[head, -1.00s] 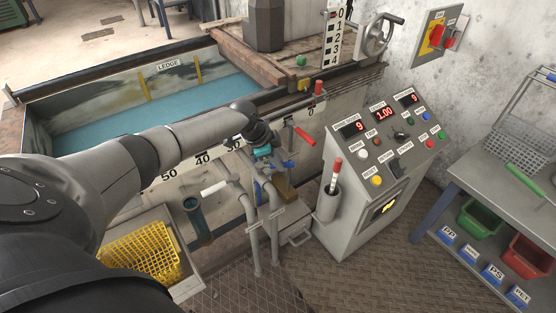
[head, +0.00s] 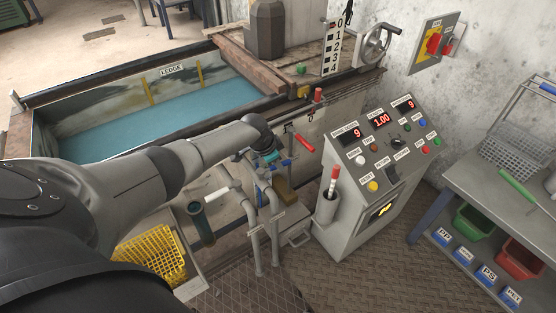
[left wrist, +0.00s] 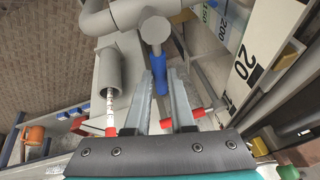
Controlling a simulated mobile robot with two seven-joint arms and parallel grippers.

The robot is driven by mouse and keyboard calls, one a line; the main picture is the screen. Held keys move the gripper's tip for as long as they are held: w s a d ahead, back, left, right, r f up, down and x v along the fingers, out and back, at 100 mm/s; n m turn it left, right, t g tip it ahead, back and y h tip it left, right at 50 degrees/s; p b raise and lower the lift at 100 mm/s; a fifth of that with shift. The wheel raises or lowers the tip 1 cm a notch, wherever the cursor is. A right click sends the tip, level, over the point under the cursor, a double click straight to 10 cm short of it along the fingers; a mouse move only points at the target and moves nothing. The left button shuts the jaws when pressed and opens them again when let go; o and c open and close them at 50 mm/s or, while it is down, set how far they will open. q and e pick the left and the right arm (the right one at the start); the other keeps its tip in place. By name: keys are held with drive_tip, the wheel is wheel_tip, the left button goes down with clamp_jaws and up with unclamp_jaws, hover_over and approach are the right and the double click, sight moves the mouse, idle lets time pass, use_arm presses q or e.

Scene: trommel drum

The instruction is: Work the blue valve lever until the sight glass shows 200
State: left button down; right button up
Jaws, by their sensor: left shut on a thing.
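The blue valve lever (left wrist: 157,75) shows in the left wrist view between the fingertips of my left gripper (left wrist: 161,82), which is shut on it. In the head view, my left gripper (head: 274,158) is at the pipes beside the tank, with a blue piece of the lever (head: 287,163) just right of it. A clear strip with a scale (left wrist: 222,28) marked 150 and 200 shows at the top of the left wrist view; I take it for the sight glass. Its liquid level cannot be read. My right gripper is not in view.
A red lever (head: 304,139) and a white-handled lever (head: 217,194) are close by on the pipework. The control console (head: 365,165) stands to the right, with a holder (head: 327,206) on its side. A yellow basket (head: 150,255) lies below my left arm.

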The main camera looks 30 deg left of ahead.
use_arm(q)
drive_tip(key=shift+w+a+n+y+p, duration=0.15)
drive_tip(key=shift+a+n+y+p, duration=0.25)
drive_tip(key=shift+n, duration=0.4)
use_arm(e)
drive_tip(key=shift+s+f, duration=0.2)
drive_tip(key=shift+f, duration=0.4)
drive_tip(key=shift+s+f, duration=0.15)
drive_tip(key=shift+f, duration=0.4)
use_arm(q)
drive_tip(key=c, duration=0.8)
unclamp_jaws()
drive_tip(key=shift+o, duration=0.2)
